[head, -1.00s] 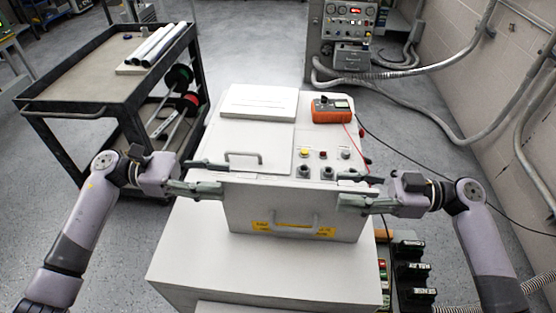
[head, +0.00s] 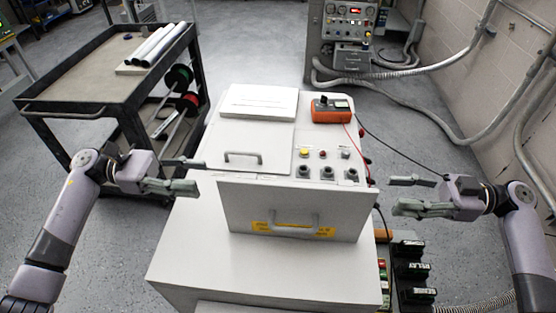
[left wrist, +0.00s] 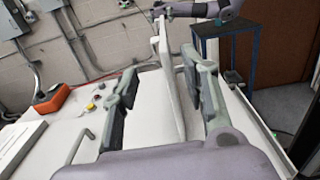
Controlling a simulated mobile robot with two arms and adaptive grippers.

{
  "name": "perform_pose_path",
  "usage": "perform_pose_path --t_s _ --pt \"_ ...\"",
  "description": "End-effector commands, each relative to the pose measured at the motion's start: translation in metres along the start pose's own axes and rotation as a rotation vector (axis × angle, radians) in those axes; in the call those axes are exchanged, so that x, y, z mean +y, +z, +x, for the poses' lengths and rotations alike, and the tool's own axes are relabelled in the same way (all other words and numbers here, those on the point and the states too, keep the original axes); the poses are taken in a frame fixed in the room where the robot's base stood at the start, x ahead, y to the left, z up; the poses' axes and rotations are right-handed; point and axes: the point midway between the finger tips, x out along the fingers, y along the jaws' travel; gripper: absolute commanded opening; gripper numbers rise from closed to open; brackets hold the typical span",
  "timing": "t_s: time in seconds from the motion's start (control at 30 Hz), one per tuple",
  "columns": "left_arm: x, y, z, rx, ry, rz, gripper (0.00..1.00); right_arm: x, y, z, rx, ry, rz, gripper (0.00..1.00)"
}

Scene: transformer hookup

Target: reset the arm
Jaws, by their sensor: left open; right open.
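My left gripper (head: 190,175) is open and empty, just left of the white cabinet's raised front panel (head: 240,209). In the left wrist view its two fingers (left wrist: 163,90) stand apart, with the panel's edge (left wrist: 166,75) in the gap between them beyond the fingertips. My right gripper (head: 394,194) is open and empty, to the right of the panel and apart from it. The panel stands upright and has a handle (head: 297,224) and yellow labels.
An orange meter (head: 332,110) with a red lead and a white booklet (head: 259,101) lie on the cabinet top, near several knobs. A dark cart (head: 75,108) with white rolls stands left. Black labelled blocks (head: 411,270) are low at right. Conduits run along the wall.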

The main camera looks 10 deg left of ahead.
Motion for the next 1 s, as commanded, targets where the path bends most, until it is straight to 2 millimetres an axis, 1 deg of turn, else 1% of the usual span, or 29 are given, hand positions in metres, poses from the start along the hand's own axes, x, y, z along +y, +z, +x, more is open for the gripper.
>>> perform_pose_path --t_s 0.1,0.2,0.67,0.77,0.83,0.87,0.9,1.0 --pt "0.0 0.0 0.0 0.0 0.0 0.0 0.41 0.0 0.0 -0.01 0.002 0.0 0.0 0.41" --pt "0.0 0.0 0.0 0.0 0.0 0.0 0.41 0.0 -0.001 -0.014 0.002 0.0 -0.001 0.41" --pt "0.0 0.001 0.0 0.0 0.0 0.0 0.41 0.0 -0.002 -0.014 0.001 -0.001 -0.001 0.41" --pt "0.0 0.012 0.0 0.0 0.0 0.0 0.41 0.0 -0.013 -0.014 0.001 0.0 -0.001 0.41" --pt "0.0 0.027 0.0 0.0 0.0 0.0 0.41 0.0 -0.027 -0.014 0.001 0.0 -0.001 0.41" --pt "0.0 0.031 0.0 0.0 0.0 0.0 0.41 0.0 -0.031 -0.014 0.001 0.0 -0.001 0.41" --pt "0.0 0.04 0.0 0.0 0.0 0.0 0.41 0.0 -0.04 -0.014 0.001 0.0 -0.001 0.41" --pt "0.0 0.057 0.0 0.0 0.0 0.0 0.41 0.0 -0.057 -0.014 0.001 0.0 -0.001 0.41"
